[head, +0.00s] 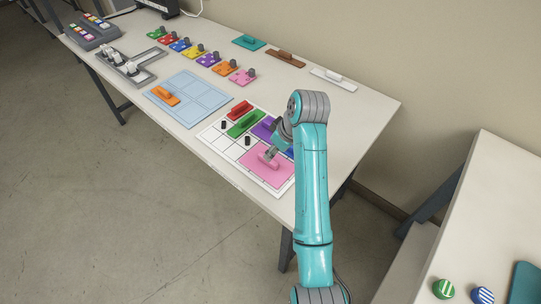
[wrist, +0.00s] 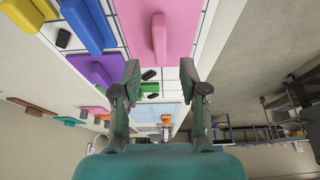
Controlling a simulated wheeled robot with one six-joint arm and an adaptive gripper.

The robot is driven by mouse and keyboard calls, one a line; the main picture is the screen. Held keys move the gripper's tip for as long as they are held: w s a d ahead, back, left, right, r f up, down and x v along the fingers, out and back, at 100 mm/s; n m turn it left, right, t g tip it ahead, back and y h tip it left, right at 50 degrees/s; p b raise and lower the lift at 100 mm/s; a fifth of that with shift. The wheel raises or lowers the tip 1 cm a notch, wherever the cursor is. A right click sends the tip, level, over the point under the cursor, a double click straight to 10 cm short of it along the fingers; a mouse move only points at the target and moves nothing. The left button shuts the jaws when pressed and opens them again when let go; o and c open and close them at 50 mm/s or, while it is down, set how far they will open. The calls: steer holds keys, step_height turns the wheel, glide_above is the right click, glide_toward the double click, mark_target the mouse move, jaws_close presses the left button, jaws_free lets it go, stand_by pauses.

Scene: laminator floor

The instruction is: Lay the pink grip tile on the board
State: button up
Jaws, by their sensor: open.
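The pink grip tile (head: 283,173) is a flat pink plate with a raised bar handle. It lies on the near right part of the white gridded board (head: 222,143) and looks flat. In the wrist view the pink tile (wrist: 184,28) fills the top middle, its handle standing up. My gripper (head: 270,156) is just over the tile in the head view. In the wrist view my gripper (wrist: 159,74) is open and empty, its fingers on either side of the handle's line, with the handle's end just beyond them. My arm hides part of the board's right side.
Red (head: 240,109), green (head: 246,123) and purple (head: 264,127) handled tiles and small black pegs share the board. A light blue mat (head: 202,92) holds an orange tile (head: 162,95). Small knobbed tiles and three handled pieces stand farther back. Some board cells are bare.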

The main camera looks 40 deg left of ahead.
steer(key=v, duration=0.5)
steer(key=shift+d+r, duration=0.1)
steer(key=shift+r, duration=0.25)
steer(key=shift+s, duration=0.1)
